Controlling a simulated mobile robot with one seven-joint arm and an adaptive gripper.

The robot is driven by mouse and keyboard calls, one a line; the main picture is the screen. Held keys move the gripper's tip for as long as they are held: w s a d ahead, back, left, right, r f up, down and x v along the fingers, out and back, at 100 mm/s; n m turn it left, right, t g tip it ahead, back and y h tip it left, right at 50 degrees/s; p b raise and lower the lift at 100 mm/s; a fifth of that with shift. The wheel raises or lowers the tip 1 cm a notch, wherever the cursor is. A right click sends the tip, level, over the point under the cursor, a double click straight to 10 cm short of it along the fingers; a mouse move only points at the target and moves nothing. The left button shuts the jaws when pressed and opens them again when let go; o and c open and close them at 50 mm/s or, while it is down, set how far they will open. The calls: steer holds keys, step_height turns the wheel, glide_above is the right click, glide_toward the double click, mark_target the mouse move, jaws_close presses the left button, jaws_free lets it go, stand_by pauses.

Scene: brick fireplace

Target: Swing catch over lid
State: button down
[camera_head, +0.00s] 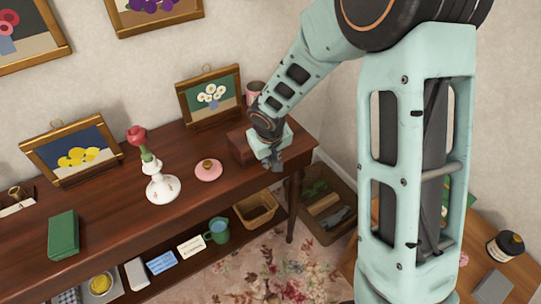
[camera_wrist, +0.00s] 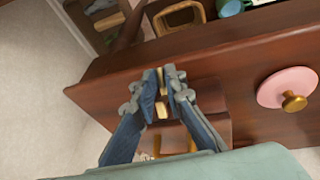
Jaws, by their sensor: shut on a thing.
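A dark wooden box (camera_head: 240,147) stands on the right end of the long wooden table. My gripper (camera_head: 273,163) is at its right front side and covers part of it. In the wrist view my gripper (camera_wrist: 163,86) has its fingertips close together around a small brass catch (camera_wrist: 160,76). The gripper is shut on the catch. Part of the box's lid (camera_wrist: 216,98) shows beside the right finger. Much of the box is hidden behind the fingers and wrist, so I cannot tell whether the catch lies over the lid.
A pink dish with a brass knob (camera_head: 208,170) sits left of the box, near a white vase with a red flower (camera_head: 162,187). A framed daisy picture (camera_head: 210,98) and a pink cup (camera_head: 256,92) stand behind. A basket (camera_head: 255,208) is on the shelf below.

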steer(key=r+g+p, duration=0.1)
steer(key=p, duration=0.1)
steer(key=g+h+p, duration=0.1)
steer(key=p, duration=0.2)
steer(key=shift+w+a+r+g+h+p, duration=0.15)
steer(key=shift+a+r+g+h+p, duration=0.15)
steer(key=shift+a+r, duration=0.1)
steer(key=shift+w+a+r+n+g+h+p, duration=0.2)
steer(key=shift+g+h+p, duration=0.3)
steer(key=shift+g, duration=0.25)
steer(key=shift+w+a+r+n+g+h+p, duration=0.2)
steer(key=shift+g+h+p, duration=0.2)
steer(key=shift+g+h, duration=0.3)
steer(key=c, duration=2)
jaws_free()
steer(key=shift+c, duration=0.2)
steer(key=shift+w+d, duration=0.1)
steer(key=shift+r, duration=0.15)
steer(key=v, duration=1.2)
steer(key=shift+w, duration=0.15)
